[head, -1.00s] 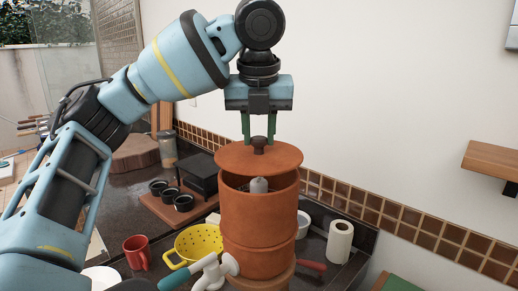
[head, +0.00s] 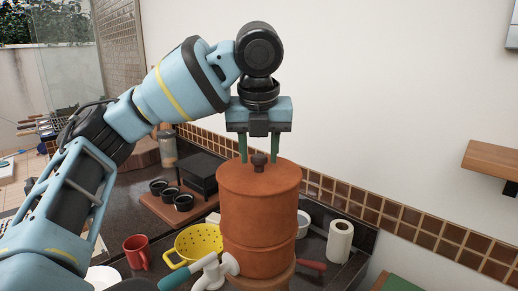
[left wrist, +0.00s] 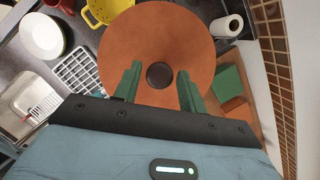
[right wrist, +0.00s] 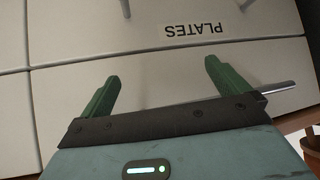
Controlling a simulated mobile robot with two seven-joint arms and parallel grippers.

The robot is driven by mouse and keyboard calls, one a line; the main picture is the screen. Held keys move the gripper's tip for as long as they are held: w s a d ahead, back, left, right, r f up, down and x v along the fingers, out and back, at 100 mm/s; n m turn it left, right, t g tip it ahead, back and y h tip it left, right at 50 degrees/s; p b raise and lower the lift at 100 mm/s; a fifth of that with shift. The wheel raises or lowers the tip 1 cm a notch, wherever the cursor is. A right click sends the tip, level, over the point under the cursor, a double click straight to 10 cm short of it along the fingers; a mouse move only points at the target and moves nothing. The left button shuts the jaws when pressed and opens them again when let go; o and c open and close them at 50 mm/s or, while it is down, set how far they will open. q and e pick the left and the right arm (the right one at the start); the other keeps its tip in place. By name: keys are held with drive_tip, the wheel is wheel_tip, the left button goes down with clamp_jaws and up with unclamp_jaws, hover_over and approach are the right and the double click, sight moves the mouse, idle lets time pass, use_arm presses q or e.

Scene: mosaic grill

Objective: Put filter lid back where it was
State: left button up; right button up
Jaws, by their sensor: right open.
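The terracotta filter lid (head: 235,172), a round disc with a dark knob (head: 259,161), sits on top of the clay filter (head: 258,215) and covers its opening. In the left wrist view the lid (left wrist: 135,50) and its knob (left wrist: 160,76) show from above. My left gripper (head: 259,161) is right above the lid, with its green fingers spread on either side of the knob and gaps between them and it. In the left wrist view the left gripper (left wrist: 160,78) is open. My right gripper (right wrist: 160,78) is open and empty in front of pale drawers.
A yellow colander (head: 197,242), a red mug (head: 137,251) and a tap with a teal handle (head: 205,273) are near the filter's left side. A paper roll (head: 340,241) stands to its right. A drawer labelled PLATES (right wrist: 193,29) faces the right wrist camera.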

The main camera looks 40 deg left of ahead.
sight(259, 180)
use_arm(q)
drive_tip(key=shift+o, duration=0.8)
drive_tip(key=shift+r, duration=0.15)
drive_tip(key=v, duration=1.2)
